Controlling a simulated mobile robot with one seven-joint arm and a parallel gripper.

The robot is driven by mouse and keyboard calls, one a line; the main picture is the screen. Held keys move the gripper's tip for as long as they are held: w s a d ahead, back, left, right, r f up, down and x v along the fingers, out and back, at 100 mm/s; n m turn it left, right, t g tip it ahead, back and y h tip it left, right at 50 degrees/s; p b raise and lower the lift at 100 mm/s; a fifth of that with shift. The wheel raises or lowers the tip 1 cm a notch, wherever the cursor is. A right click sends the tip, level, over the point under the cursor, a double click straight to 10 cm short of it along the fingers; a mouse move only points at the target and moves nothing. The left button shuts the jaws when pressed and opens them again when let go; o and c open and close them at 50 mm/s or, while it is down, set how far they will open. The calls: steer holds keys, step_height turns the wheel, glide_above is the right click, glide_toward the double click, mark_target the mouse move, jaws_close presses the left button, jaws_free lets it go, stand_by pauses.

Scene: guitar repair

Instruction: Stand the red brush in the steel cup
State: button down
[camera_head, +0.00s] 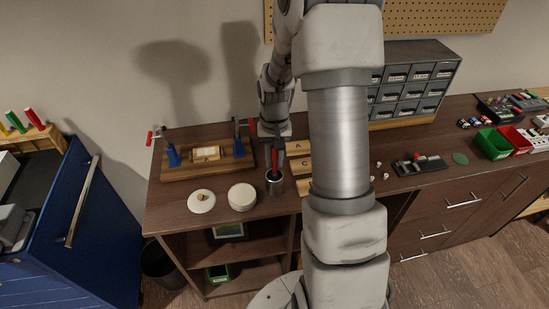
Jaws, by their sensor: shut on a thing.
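The steel cup (274,188) stands upright on the brown workbench, right of a round cream tin. The red brush (275,158) is upright, in line with the cup's mouth. Its dark lower end shows at the mouth, and I cannot tell how deep it reaches. My gripper (273,146) points down above the cup and is shut on the upper part of the brush. The fingertips are small and dark in this view.
A wooden board with blue posts (206,172) lies behind left. The cream tin (242,197) and a white round lid (201,201) stand left of the cup. Wooden blocks marked with letters (298,148) are close on the right. A grey drawer cabinet (414,82) stands farther right.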

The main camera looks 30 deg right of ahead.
steer(key=c, duration=0.6)
jaws_free()
steer(key=shift+c, duration=0.2)
steer(key=shift+r, duration=0.15)
step_height(320, 180, up, 17)
steer(key=shift+r, duration=0.1)
stand_by(0.3)
steer(key=s+a+r+n+t, duration=0.2)
steer(key=s+a, duration=0.4)
steer(key=s, duration=0.3)
steer(key=s+a+r+n+t, duration=0.3)
steer(key=s+a+r, duration=0.2)
steer(key=s, duration=0.4)
steer(key=shift+s+a+t, duration=0.3)
steer(key=shift+s+a, duration=0.05)
steer(key=shift+a, duration=0.4)
